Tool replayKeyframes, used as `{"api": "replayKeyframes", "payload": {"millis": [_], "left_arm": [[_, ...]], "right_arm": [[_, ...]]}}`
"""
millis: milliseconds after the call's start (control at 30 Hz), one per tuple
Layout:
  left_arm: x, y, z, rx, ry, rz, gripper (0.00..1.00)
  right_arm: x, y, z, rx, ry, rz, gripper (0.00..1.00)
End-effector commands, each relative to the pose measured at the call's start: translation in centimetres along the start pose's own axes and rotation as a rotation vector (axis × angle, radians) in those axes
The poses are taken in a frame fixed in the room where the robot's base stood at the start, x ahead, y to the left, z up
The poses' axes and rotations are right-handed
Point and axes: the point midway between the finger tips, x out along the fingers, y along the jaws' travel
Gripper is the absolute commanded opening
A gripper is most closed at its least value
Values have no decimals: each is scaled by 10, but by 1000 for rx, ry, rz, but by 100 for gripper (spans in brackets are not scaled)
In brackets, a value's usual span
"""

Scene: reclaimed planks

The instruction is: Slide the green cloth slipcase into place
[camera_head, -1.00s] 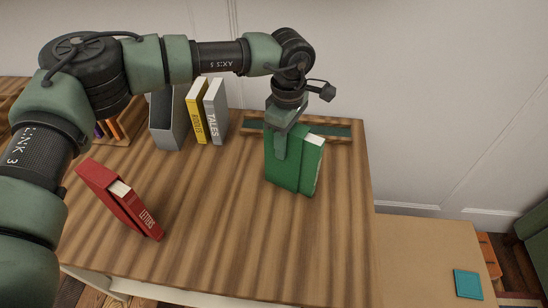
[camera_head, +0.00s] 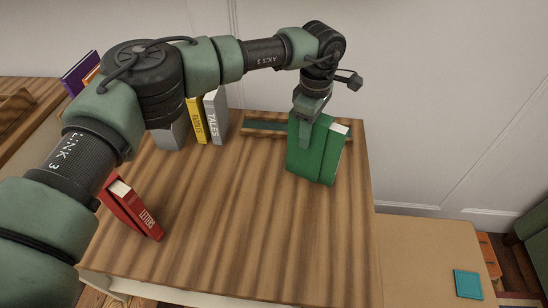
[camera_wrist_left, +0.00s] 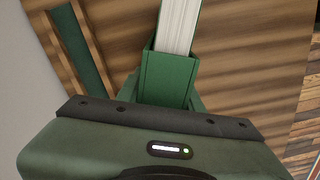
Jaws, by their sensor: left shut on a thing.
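The green cloth slipcase (camera_head: 306,157) is upright near the back right of the wooden table, with white page edges showing at its top right. My left gripper (camera_head: 307,118) comes down from above and is shut on the slipcase. In the left wrist view the slipcase (camera_wrist_left: 166,78) shows below the gripper, with a white page block in its open side. A low wooden frame with a dark green inset (camera_head: 262,124) lies behind it at the table's back edge. The slipcase hides part of this frame. The gripper's fingertips are mostly hidden. My right gripper is not in view.
A red slipcase with a book (camera_head: 130,208) leans at the front left. A yellow book (camera_head: 197,121), a grey book (camera_head: 215,117) and a grey case (camera_head: 170,136) stand at the back left. The table's middle (camera_head: 235,205) is clear.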

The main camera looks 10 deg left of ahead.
Motion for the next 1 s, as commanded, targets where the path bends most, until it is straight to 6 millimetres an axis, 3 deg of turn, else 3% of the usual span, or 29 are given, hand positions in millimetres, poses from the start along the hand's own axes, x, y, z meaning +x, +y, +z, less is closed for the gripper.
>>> {"api": "replayKeyframes", "payload": {"millis": [600,967,1000], "left_arm": [[0,36,21,-1,0,1,0],[-1,39,22,0,-1,1,0],[-1,39,22,0,-1,1,47]], "right_arm": [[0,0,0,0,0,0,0],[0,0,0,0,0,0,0],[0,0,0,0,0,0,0]]}}
